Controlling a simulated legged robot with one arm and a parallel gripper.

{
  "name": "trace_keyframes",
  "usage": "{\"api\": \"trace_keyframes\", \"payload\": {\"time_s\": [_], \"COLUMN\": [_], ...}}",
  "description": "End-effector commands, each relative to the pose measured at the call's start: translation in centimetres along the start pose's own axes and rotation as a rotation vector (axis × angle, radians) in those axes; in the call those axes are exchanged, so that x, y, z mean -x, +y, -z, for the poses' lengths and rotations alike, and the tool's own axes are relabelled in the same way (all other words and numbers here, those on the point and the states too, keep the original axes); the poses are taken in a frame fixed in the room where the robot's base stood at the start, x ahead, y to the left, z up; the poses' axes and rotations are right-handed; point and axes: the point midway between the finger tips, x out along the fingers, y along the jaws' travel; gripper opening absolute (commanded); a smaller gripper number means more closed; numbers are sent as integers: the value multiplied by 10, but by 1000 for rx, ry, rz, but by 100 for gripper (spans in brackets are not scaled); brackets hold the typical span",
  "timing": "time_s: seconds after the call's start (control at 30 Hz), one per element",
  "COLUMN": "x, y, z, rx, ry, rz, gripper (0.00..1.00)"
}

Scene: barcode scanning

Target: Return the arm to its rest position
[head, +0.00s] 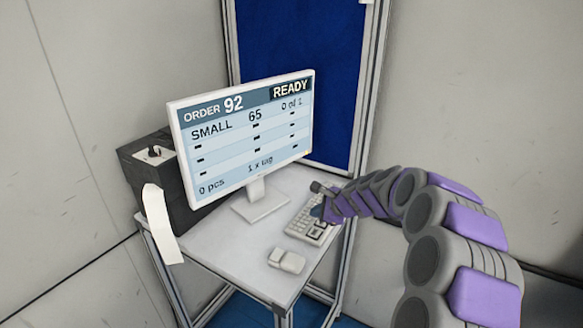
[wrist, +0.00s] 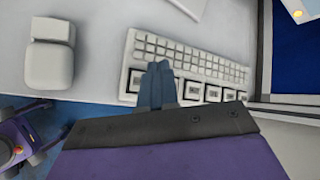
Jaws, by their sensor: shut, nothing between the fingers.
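My gripper (wrist: 157,84) is shut and empty, with its blue fingers over the near edge of the keyboard in the wrist view. In the head view my gripper (head: 318,211) is at the keyboard (head: 302,228), with my grey and purple arm stretched in from the right. Whether the fingertips touch the keys cannot be told. The keyboard (wrist: 195,63) is pale, with a row of large labelled keys along its near edge. The monitor (head: 245,130) stands behind and reads "ORDER 92", "READY", "SMALL 65", "0 of 1".
A white table (head: 213,246) carries everything. A black printer (head: 143,172) with a paper strip (head: 161,225) stands at left. A blue panel (head: 300,75) stands behind.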

Motion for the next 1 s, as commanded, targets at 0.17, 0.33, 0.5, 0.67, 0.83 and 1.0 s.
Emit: {"api": "trace_keyframes", "payload": {"time_s": [0.17,0.33,0.5,0.67,0.83,1.0], "x": [19,58,102,147,196,246], "y": [23,77,139,200,262,322], "z": [-30,-76,-101,-107,-96,-73], "rx": [130,404,687,931,1163,1355], "ry": [-27,-69,-98,-116,-129,-142], "rz": [-57,-179,-314,-448,-602,-768], "gripper": [0,0,0,0,0,0]}}
